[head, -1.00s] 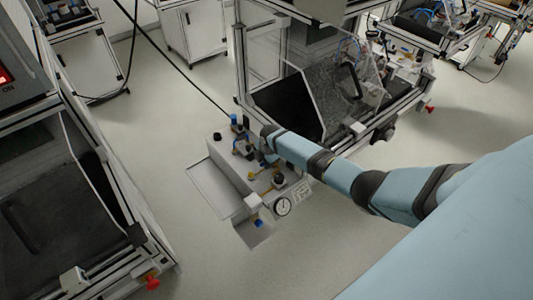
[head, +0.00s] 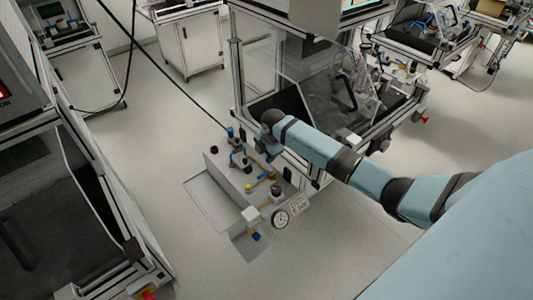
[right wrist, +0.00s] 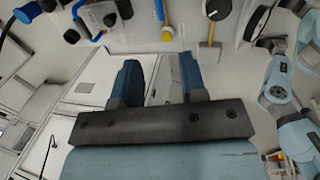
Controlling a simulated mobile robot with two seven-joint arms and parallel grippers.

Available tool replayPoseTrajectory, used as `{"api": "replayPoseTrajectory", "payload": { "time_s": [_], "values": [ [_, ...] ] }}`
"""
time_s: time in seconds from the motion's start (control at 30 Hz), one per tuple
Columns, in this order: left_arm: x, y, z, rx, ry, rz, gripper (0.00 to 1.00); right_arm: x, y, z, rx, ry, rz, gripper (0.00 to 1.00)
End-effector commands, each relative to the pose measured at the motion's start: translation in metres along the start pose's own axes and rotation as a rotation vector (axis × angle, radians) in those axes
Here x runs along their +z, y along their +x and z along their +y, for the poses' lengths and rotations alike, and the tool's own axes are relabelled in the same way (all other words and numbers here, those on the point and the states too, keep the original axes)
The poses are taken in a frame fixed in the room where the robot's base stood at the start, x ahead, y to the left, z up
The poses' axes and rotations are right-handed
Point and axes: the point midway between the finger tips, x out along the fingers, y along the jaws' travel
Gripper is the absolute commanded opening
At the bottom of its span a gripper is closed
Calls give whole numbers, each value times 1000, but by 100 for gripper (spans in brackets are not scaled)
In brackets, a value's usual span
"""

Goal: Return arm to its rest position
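My right arm (head: 325,150) comes in from the right in the head view. Its wrist end hangs above and behind the grey test box, apart from it as far as I can tell. My right gripper (right wrist: 160,76) shows in the right wrist view with two dark blue fingers spread apart and nothing between them. In the head view the gripper is mostly hidden by the wrist. My left gripper is in neither view.
The grey box (head: 222,176) carries blue and yellow valve handles and a round gauge (head: 281,218). A framed machine with a clear guard (head: 322,92) stands close behind my right arm. Another dark machine (head: 50,225) stands at left. Floor (head: 310,265) in front is clear.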

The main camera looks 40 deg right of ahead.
Motion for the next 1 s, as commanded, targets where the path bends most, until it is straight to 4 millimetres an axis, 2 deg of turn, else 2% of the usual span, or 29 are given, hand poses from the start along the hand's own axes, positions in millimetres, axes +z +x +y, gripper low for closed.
{"api": "replayPoseTrajectory", "payload": {
  "time_s": [0.37,0.47,0.57,0.73,0.87,1.0],
  "values": [
    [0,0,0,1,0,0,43,-1,1,-1,1,2,1,39],
    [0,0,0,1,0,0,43,-12,10,-10,16,28,10,39],
    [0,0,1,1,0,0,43,-38,30,-34,62,107,34,39],
    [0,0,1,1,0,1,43,-106,61,-99,197,362,134,39],
    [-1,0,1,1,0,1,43,-152,65,-150,297,593,247,39],
    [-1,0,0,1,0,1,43,-190,50,-204,386,857,389,39]
  ]
}}
